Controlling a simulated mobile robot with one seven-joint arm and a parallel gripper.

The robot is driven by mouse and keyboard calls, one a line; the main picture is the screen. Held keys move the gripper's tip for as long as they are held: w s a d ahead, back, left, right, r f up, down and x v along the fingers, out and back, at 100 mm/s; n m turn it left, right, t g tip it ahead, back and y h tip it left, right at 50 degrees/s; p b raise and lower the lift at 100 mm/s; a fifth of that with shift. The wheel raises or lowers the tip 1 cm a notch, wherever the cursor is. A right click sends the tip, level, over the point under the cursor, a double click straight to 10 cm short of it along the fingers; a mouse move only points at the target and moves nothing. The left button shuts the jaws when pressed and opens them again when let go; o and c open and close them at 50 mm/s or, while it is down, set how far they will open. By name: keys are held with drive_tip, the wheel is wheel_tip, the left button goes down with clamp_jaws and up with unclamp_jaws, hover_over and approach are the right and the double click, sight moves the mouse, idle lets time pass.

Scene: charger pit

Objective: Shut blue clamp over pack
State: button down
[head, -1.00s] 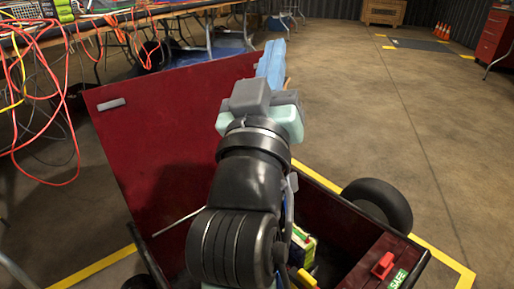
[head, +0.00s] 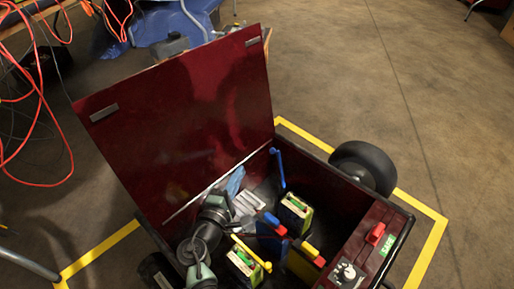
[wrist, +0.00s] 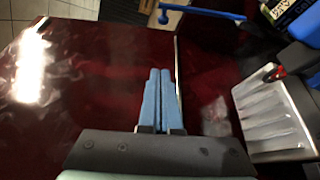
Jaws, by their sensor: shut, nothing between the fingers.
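The blue clamp (head: 279,168) stands raised as a thin lever with a small knob at its top, behind the far pack (head: 295,212). The pack is dark with a green and yellow top and sits inside the red box. In the wrist view, the blue clamp (wrist: 203,14) crosses the top, with the pack (wrist: 284,8) at the top right corner. My gripper (head: 236,178) is low inside the box near the open lid, left of the blue clamp and apart from it. In the wrist view, my gripper (wrist: 159,75) has its pale blue fingers together and empty.
The dark red lid (head: 190,100) stands open behind. A second pack (head: 243,262) has a yellow clamp (head: 252,252) across it. A blue-and-red handle (head: 272,223) and a yellow-and-red handle (head: 312,253) stand beside the packs. A ribbed metal plate (wrist: 270,112) lies right of my fingers.

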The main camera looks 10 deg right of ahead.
drive_tip(key=shift+d, duration=0.1)
drive_tip(key=b+x, duration=0.3)
drive_tip(key=x, duration=0.1)
drive_tip(key=b+x, duration=0.3)
drive_tip(key=x, duration=0.2)
drive_tip(key=shift+w+f, duration=0.2)
drive_tip(key=shift+f, duration=0.05)
drive_tip(key=shift+d+r, duration=0.2)
drive_tip(key=shift+d, duration=0.2)
drive_tip(key=shift+s+d+r, duration=0.25)
drive_tip(key=shift+s+d, duration=0.3)
drive_tip(key=shift+s, duration=0.05)
drive_tip(key=shift+s+d+r, duration=0.3)
drive_tip(key=shift+s+d, duration=0.2)
drive_tip(key=shift+s, duration=0.15)
drive_tip(key=shift+s+r+p, duration=0.1)
drive_tip(key=shift+p, duration=0.25)
